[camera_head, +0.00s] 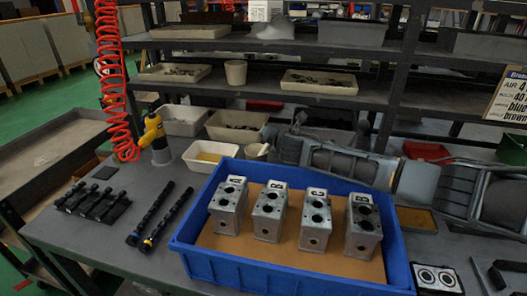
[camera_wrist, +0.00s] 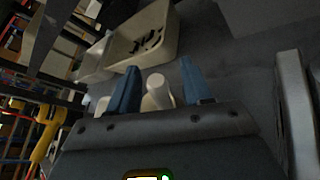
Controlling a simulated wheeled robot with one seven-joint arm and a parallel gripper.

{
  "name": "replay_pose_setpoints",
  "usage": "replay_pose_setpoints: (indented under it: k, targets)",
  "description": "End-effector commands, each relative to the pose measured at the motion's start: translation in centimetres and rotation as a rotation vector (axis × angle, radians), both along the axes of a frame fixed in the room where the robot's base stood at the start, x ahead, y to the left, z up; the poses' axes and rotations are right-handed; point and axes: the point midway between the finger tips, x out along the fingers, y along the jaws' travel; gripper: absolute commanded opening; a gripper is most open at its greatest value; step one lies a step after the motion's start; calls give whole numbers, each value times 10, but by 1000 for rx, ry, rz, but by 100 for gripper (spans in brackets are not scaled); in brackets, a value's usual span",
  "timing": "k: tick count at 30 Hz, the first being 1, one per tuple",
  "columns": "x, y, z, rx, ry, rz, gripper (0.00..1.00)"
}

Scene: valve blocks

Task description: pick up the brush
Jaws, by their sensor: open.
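I cannot make out a brush for certain in either view. My gripper (camera_wrist: 159,68) is open, its two blue fingers apart. A pale cup-like object (camera_wrist: 157,96) shows between and beyond the fingers in the wrist view; I cannot tell whether it touches them. In the head view my arm reaches in from the right, behind the blue tray, with my gripper (camera_head: 268,134) at its left end. A small pale cup (camera_head: 257,152) stands just below it on the bench. The cup's contents are not clear.
A blue tray (camera_head: 225,277) holds several grey valve blocks (camera_head: 228,209). Pale bins (camera_head: 236,126) and a shallow tray with yellow contents (camera_head: 209,155) lie beside my gripper. A yellow tool (camera_head: 154,132), black rods (camera_head: 158,216) and shelves (camera_head: 250,92) are near. The bench's left front is partly clear.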

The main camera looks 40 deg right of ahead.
Motion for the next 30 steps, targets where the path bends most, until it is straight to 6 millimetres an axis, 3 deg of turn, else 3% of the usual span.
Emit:
replay_pose_setpoints:
  k: [11, 26, 30]
  targets:
    - [7, -3, -2, 2, -1, 0, 49]
    - [6, -3, -3, 1, -1, 0, 1]
    - [6, -3, -3, 1, 0, 0, 0]
